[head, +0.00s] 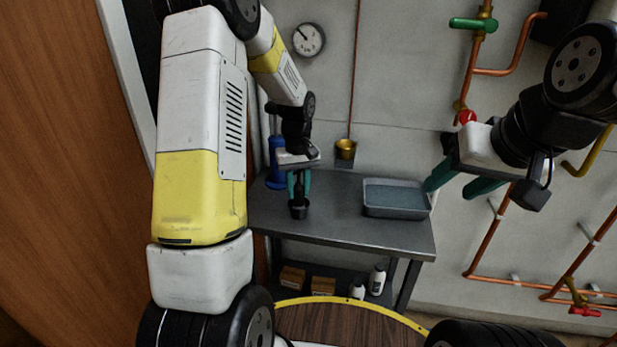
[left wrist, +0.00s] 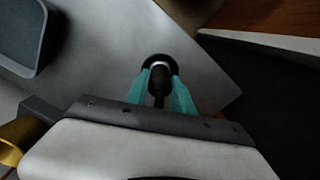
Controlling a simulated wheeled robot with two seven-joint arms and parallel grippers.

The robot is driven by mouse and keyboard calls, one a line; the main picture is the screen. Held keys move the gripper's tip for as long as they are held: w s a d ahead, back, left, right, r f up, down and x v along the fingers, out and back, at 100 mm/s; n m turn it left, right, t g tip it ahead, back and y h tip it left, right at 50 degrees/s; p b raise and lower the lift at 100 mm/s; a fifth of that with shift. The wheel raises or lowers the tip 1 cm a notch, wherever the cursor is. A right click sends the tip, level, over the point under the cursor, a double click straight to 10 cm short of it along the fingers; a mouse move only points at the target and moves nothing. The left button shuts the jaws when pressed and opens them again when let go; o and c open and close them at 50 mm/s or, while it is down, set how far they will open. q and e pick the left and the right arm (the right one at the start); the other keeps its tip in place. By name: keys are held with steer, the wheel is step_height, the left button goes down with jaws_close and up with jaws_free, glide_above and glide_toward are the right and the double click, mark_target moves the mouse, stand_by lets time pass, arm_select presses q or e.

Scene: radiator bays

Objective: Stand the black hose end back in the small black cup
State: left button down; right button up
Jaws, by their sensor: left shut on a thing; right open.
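My left gripper (head: 299,186) points down over the left part of the grey metal table (head: 340,215). Its teal fingers are shut on the black hose end (left wrist: 158,86), which shows between them in the left wrist view. The small black cup (head: 299,211) is right below the fingertips on the table. In the left wrist view the cup's dark round rim (left wrist: 158,58) lies just beyond the fingertips, around the hose end's tip. I cannot tell whether the tip is inside the cup or only above it. My right gripper (head: 459,184) is open and empty, right of the table.
A grey-blue tray (head: 396,211) stands at the table's right side. A brass cup (head: 345,149) is on the wall behind the table. A blue object (head: 276,172) stands behind my left gripper. Copper pipes (head: 483,240) run along the wall at right. The table's middle is clear.

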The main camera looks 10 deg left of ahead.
arm_select(q)
steer(key=shift+f, duration=0.15)
steer(key=c, duration=1.1)
jaws_free()
step_height(320, 180, up, 13)
steer(key=s+r+m+t+h, duration=0.1)
steer(key=s+r+m+t, duration=0.2)
steer(key=s+r, duration=0.75)
steer(key=shift+s+d+f+m+t+h, duration=0.15)
steer(key=shift+s+d+m+t, duration=0.3)
steer(key=shift+s, duration=1.85)
steer(key=shift+s+d+f+m+t+h, duration=0.1)
steer(key=shift+s+d+m+t+h, duration=0.4)
steer(key=shift+s, duration=1.8)
steer(key=shift+s+d+f+m+t+y, duration=0.15)
steer(key=shift+s+m+t, duration=0.35)
steer(key=shift+s, duration=1.8)
